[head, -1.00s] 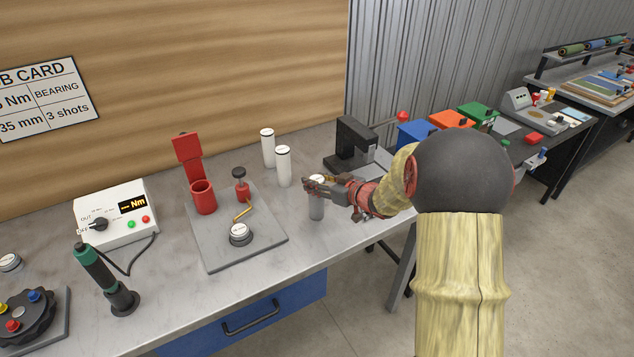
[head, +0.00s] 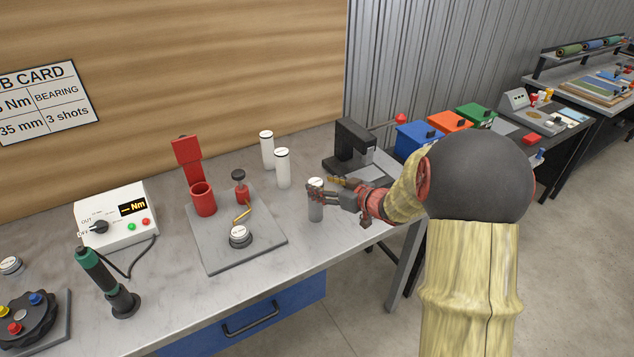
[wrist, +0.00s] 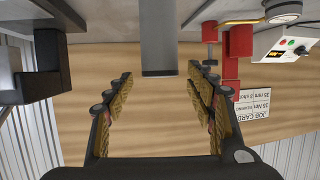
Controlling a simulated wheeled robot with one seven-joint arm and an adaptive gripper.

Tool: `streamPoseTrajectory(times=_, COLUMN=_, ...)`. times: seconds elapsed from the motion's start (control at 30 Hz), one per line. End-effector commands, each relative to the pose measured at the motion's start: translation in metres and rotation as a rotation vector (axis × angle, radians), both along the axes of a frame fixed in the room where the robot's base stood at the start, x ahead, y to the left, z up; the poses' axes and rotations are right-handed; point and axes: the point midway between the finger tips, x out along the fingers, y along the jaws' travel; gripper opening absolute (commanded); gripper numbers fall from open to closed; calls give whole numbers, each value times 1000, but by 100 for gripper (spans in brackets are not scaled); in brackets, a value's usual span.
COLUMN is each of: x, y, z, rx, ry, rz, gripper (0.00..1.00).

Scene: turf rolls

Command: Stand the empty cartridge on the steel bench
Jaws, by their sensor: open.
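A grey cartridge with a white top (head: 316,208) stands upright on the steel bench (head: 300,255), near its front edge and right of the grey plate. My gripper (head: 322,193) is open at the cartridge's upper part, reaching in from the right. In the wrist view, the grey cartridge (wrist: 159,45) shows between the spread fingertips of my gripper (wrist: 160,78), with gaps on both sides. Two white cartridges (head: 283,168) stand upright farther back on the bench.
The grey plate (head: 222,252) bears a red cup, a red-based plunger and a round white-topped piece. A black press (head: 352,148) stands behind my gripper. Blue, orange and green bins (head: 447,132) lie beyond. A torque meter (head: 115,212) and green-handled driver (head: 98,270) stand left.

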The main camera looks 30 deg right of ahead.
Motion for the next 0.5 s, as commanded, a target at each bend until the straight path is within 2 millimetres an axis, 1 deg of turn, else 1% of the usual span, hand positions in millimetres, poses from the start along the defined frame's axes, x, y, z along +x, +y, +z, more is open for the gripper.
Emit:
streamPoseTrajectory(times=0.03, x=-11, y=-3, z=7, rx=0, ry=1, rz=-3, gripper=55)
streamPoseTrajectory(times=0.2, x=-42, y=-11, z=19, rx=0, ry=0, rz=-3, gripper=55)
streamPoseTrajectory(times=0.33, x=-60, y=-15, z=25, rx=0, ry=0, rz=-2, gripper=55)
streamPoseTrajectory(times=0.5, x=-72, y=-17, z=29, rx=-3, ry=0, rz=-1, gripper=55)
